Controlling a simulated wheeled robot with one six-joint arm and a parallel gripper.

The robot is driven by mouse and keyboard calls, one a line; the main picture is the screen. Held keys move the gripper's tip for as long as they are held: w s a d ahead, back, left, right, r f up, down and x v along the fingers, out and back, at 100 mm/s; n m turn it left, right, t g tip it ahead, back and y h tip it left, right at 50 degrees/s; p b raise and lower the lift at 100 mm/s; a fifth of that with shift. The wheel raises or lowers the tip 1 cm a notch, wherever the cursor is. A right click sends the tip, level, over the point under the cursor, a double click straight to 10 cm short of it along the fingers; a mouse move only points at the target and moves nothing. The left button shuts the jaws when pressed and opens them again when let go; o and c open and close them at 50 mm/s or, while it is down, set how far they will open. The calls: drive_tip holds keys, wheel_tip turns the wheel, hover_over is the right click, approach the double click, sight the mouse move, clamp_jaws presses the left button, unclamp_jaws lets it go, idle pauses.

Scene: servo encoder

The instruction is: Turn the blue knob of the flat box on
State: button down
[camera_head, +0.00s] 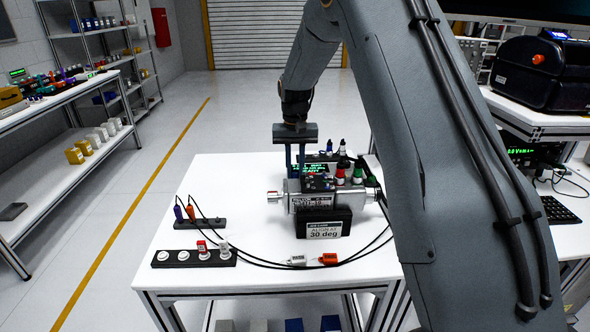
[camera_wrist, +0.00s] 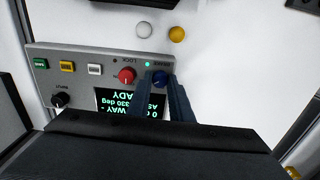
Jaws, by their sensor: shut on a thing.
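The flat box (camera_wrist: 40,65) is a grey panel in the wrist view, with a dark display (camera_wrist: 130,103) of green text that appears upside down. Its blue knob (camera_wrist: 159,77) is at the panel's right end, between the two fingertips of my gripper (camera_wrist: 161,82). The fingers are shut on the knob, one on each side. A small green light glows just left of the knob.
A red knob (camera_wrist: 127,75) sits close left of the blue one; a black knob (camera_wrist: 59,100) and green, yellow and white buttons are further left. The servo unit with its "30 deg" sign (camera_head: 323,228) stands in front. Cables loop over the white table (camera_head: 180,280).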

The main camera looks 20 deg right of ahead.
sight(294, 174)
idle(0.3)
drive_tip(key=c, duration=1.6)
unclamp_jaws()
drive_tip(key=shift+a+r+b, duration=0.1)
drive_tip(key=shift+r+b, duration=0.85)
drive_tip(key=shift+r, duration=3)
